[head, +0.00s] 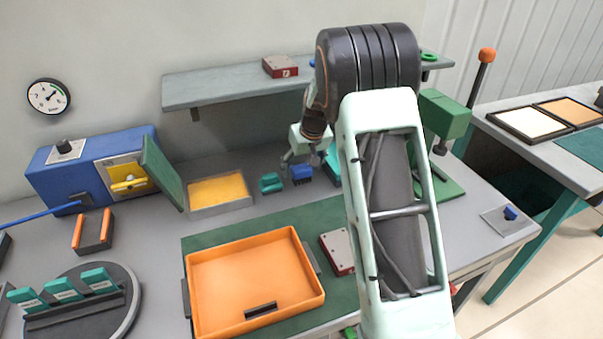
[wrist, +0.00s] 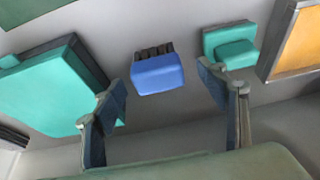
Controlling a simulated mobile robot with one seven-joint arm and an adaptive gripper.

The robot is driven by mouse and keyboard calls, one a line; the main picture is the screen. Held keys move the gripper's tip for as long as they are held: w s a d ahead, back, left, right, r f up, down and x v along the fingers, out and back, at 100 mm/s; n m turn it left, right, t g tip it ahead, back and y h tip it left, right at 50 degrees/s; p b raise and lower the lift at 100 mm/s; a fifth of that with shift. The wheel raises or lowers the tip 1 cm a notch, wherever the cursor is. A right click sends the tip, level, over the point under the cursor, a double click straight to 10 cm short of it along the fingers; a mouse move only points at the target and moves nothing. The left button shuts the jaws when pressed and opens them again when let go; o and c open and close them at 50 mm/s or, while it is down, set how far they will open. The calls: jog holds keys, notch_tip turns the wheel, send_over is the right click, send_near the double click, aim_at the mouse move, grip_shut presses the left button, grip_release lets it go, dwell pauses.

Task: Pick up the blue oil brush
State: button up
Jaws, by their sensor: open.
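The blue oil brush (head: 301,173) is a small blue block with dark bristles, on the grey bench towards the back. In the wrist view the same blue brush (wrist: 158,76) lies between the lines of my two fingers, a little beyond the tips. My gripper (head: 301,155) is open and empty, above and close to the brush in the head view. In the wrist view my gripper (wrist: 160,88) shows its two fingers spread wide on either side of the brush. No contact with the brush shows.
A teal brush (head: 271,182) sits just left of the blue one. A larger teal block (wrist: 45,95) lies on its other side. A yellow-lined tray (head: 220,206), an orange tray (head: 205,262) and a wall shelf (head: 220,92) are near. A green press (head: 446,113) stands right.

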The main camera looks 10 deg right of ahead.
aim_at(302, 168)
jog(key=shift+x, duration=1.6)
jog(key=shift+d, duration=0.1)
jog(key=c, duration=1.3)
jog(key=shift+w+r, duration=0.1)
jog(key=shift+r, duration=0.1)
jog(key=shift+r, duration=0.65)
jog(key=s+r, duration=0.3)
jog(key=s, duration=0.1)
jog(key=s+r+b, duration=0.1)
jog(key=s+r, duration=0.3)
jog(key=s, duration=0.1)
jog(key=s+r+b, duration=0.1)
jog(key=s+r, duration=0.3)
jog(key=s, duration=0.1)
jog(key=shift+d+r, duration=0.15)
jog(key=shift+r, duration=0.05)
